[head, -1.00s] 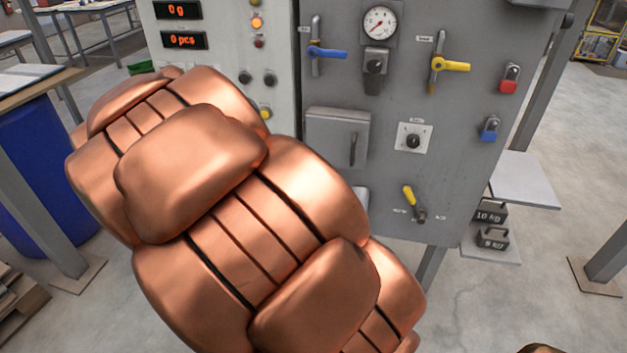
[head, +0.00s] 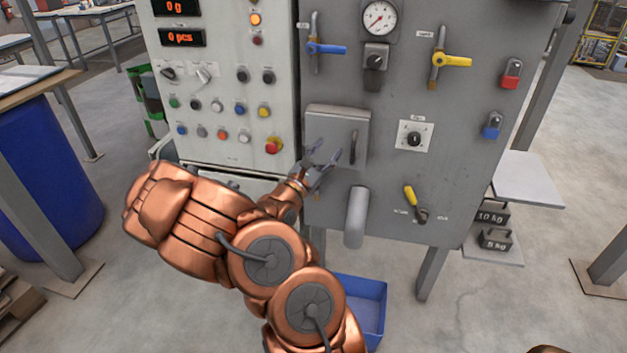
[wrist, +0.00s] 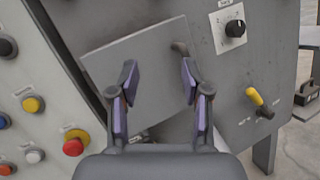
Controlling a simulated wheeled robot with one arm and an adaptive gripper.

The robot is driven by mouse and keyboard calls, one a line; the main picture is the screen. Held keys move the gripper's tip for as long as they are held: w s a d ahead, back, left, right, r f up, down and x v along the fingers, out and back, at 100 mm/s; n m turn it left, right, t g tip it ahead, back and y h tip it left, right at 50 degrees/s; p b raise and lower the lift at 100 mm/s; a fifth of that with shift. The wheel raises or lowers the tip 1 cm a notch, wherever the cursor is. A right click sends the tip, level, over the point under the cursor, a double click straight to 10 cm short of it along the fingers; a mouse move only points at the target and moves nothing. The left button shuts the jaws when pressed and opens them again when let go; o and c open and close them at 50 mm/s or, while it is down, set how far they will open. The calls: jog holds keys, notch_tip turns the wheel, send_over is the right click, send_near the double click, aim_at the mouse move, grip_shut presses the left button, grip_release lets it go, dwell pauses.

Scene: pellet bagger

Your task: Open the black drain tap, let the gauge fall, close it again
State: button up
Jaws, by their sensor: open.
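The round white gauge (head: 380,19) is at the top of the grey panel; its needle is too small to read surely. A black knob (head: 375,61) on a grey block sits right below it. I cannot pick out a black tap for certain. A shut grey cover box (head: 322,121) with an upright handle (head: 354,147) is lower on the panel. My gripper (head: 322,157) is open and empty in front of the box's lower part. In the wrist view my gripper's fingers (wrist: 160,85) stand apart before the cover box (wrist: 140,50), its handle (wrist: 180,48) above the right finger.
Blue (head: 325,49) and yellow (head: 450,62) valve levers flank the gauge. A yellow-handled switch (head: 411,196) and a dark dial (head: 414,139) are right of the box. A grey spout (head: 355,217) hangs below it, above a blue bin (head: 369,305). A button panel (head: 215,85) stands left.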

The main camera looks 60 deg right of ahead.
jog(key=w+d+f+n+t+y, duration=0.1)
jog(key=w+f+n+t+y, duration=0.2)
jog(key=f, duration=0.6)
jog(key=w+f+n+t+y, duration=0.1)
jog(key=w+f+n+t, duration=0.35)
jog(key=f, duration=0.45)
jog(key=x, duration=0.7)
jog(key=shift+s+d, duration=0.35)
jog(key=shift+f+n+g, duration=0.1)
jog(key=shift+n+g, duration=0.15)
grip_shut()
